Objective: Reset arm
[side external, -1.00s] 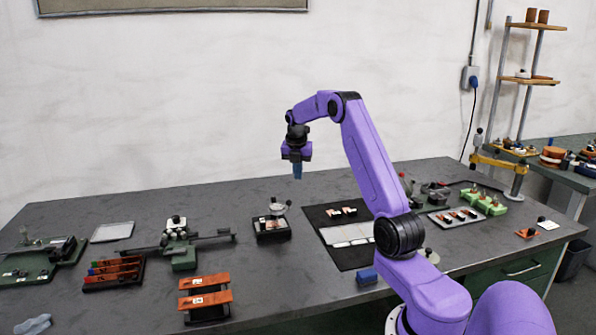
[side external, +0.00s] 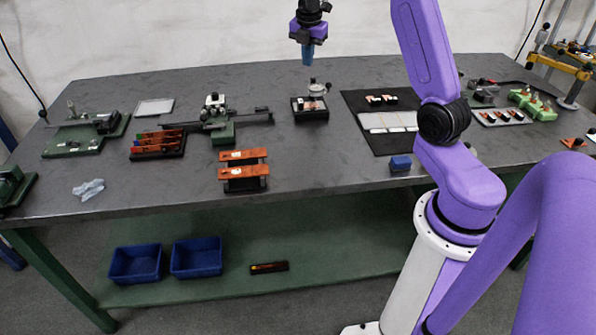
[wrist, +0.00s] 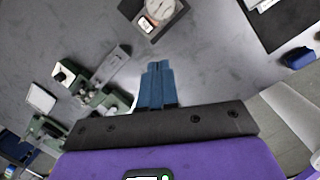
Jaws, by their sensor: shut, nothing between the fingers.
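My gripper (side external: 307,60) hangs high above the back middle of the dark workbench (side external: 300,180), its fingers pointing down. In the wrist view, my gripper (wrist: 157,68) shows two blue fingers pressed together with nothing between them. The fingers are clear of the bench and of everything on it. Below them stands a black base with a dial gauge (side external: 312,107); the gauge also shows at the top of the wrist view (wrist: 160,12).
A green clamp fixture (side external: 220,125), a rack of orange strips (side external: 157,143) and orange bars on a stand (side external: 243,170) stand left of centre. A black mat (side external: 380,140) with white tiles and a blue block (side external: 400,163) lie right. Blue bins (side external: 196,258) sit below.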

